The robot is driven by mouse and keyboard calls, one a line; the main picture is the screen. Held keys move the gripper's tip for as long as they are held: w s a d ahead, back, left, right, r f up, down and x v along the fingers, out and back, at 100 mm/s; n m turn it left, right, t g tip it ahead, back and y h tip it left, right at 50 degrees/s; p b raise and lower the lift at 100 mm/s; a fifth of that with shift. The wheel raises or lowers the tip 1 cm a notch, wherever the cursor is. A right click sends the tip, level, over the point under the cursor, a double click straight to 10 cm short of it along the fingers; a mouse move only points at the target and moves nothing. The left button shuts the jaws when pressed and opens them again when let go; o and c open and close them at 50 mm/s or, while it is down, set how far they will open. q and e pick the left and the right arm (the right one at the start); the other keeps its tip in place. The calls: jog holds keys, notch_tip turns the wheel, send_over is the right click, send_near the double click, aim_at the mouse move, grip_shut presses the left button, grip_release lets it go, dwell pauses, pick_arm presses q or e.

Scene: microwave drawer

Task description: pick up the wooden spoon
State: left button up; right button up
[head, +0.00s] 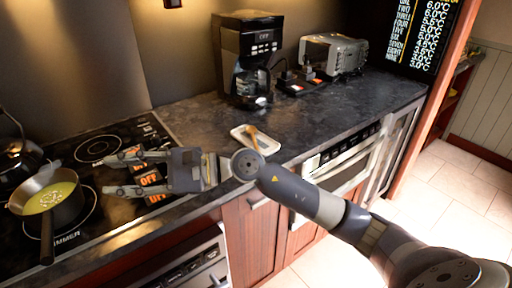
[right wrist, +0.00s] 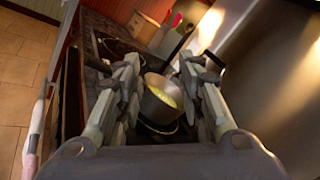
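The wooden spoon (head: 254,135) lies on a small pale tray (head: 240,131) on the dark counter, close to the front edge. My right gripper (head: 106,175) is open and empty over the stove, left of the spoon, with its fingers pointing left toward the pot. In the right wrist view the two fingers of the right gripper (right wrist: 160,62) are spread apart, with the pot showing beyond them. The spoon cannot be made out in the right wrist view. My left gripper is in neither view.
A pot (head: 47,197) with yellow contents sits on the black stove (head: 75,230), its handle toward the front. A kettle (head: 17,163) stands behind it. A coffee maker (head: 245,55) and a toaster (head: 334,54) stand at the back. The counter right of the tray is clear.

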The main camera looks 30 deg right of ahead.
jog(key=w+d+f+n+g+h, duration=0.2)
jog(key=w+d+f+n+h, duration=0.1)
jog(key=d+f+n+h, duration=0.25)
jog(key=n+h, duration=0.5)
jog(key=h, duration=0.8)
send_near(256, 147)
jog(key=shift+s+a+f+g+p, duration=0.2)
jog(key=shift+s+f, duration=0.15)
jog(key=shift+f, duration=0.2)
jog(key=shift+s+a+f+g+p, duration=0.1)
jog(key=shift+s+a+f+g, duration=0.1)
jog(key=shift+s+f, duration=0.25)
jog(key=shift+p+x, duration=0.75)
jog(key=shift+x, duration=2.25)
jog(key=shift+s, duration=0.15)
grip_shut()
